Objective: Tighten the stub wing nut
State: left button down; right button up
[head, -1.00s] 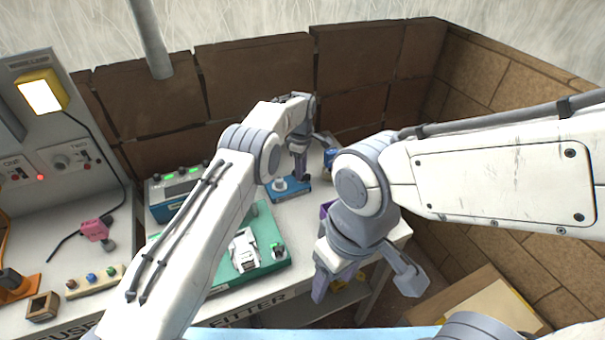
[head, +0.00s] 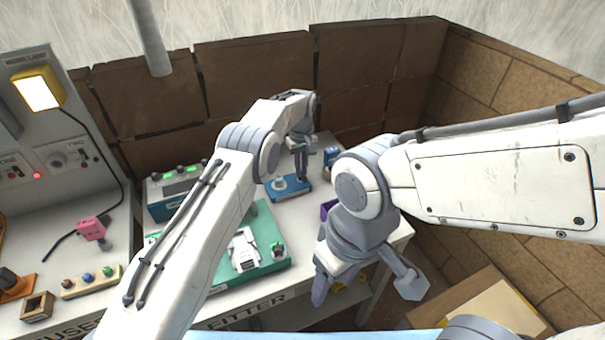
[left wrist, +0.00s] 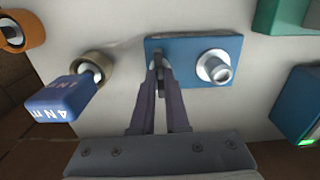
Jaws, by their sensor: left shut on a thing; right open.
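A blue base plate (head: 275,188) lies on the bench at the back, below my left gripper (head: 303,177). In the left wrist view, the plate (left wrist: 195,48) carries a white ring with a short metal post (left wrist: 215,67) on its right part. At its left part, my left gripper (left wrist: 160,82) is shut on a small dark upright piece, which looks like the stub wing nut (left wrist: 158,60); the fingertips hide most of it. My right gripper (head: 365,285) is open and empty in front of the bench's right end, with its fingers spread.
A blue block marked 4 Nm (left wrist: 68,98) sits by a brown ring (left wrist: 92,70), left of the plate in the wrist view. A green board (head: 262,258) with a white fixture and a teal instrument box (head: 165,205) stand on the bench. A purple item (head: 326,208) sits near its right edge.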

pick_arm(q)
jog(key=m, duration=1.8)
jog(key=c, duration=1.5)
grip_release()
grip_shut()
jog(key=shift+m, duration=0.3)
jog(key=m, duration=0.3)
